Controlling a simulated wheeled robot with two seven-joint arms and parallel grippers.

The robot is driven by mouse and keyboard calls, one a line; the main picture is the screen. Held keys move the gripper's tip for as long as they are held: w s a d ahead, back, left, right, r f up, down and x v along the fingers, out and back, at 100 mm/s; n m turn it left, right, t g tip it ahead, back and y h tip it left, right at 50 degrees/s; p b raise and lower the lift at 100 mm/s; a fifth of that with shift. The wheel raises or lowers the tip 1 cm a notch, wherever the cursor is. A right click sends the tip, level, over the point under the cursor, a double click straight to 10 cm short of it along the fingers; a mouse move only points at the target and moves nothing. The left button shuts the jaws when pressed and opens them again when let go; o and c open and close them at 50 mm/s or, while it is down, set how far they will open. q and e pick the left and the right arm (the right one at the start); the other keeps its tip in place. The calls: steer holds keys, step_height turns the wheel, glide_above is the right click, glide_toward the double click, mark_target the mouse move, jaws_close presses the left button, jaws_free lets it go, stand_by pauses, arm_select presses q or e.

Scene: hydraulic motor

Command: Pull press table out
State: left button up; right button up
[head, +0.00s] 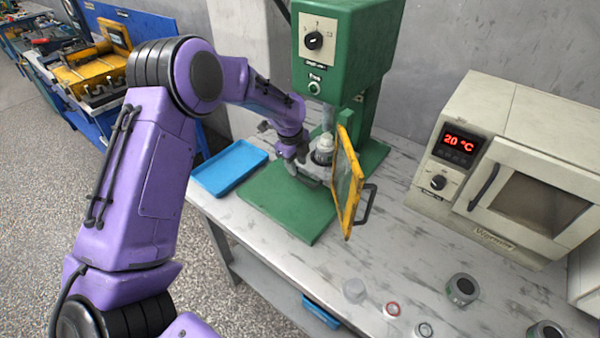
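The green press (345,50) stands on the workbench with its green base (290,208) toward me. Its yellow-framed guard door (347,180) is swung out to the right. The grey press table (318,174) sits low on the press, under a light metal part (324,146). My purple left arm reaches in from the left, and my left gripper (294,162) is at the left front of the press table. The gripper's fingers are small and partly merged with the table, so I cannot tell whether they are open or shut on it. My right gripper is not in view.
A blue tray (229,167) lies left of the press. A beige oven (515,165) showing 20 °C stands at the right. Several small round parts, including a dark one (462,289), stand along the lower right of the workbench (415,245). The bench between the door and oven is clear.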

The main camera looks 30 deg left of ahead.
mark_target(301, 179)
arm_select(q)
steer(key=f, duration=0.2)
steer(key=w+f, duration=0.1)
steer(key=f, duration=0.1)
steer(key=w+f, duration=0.1)
steer(key=f, duration=0.1)
steer(key=shift+d+p, duration=0.3)
steer(key=shift+p, duration=0.1)
steer(key=shift+s+f, duration=0.1)
steer(key=shift+f, duration=0.05)
steer(key=shift+s, duration=0.15)
jaws_close()
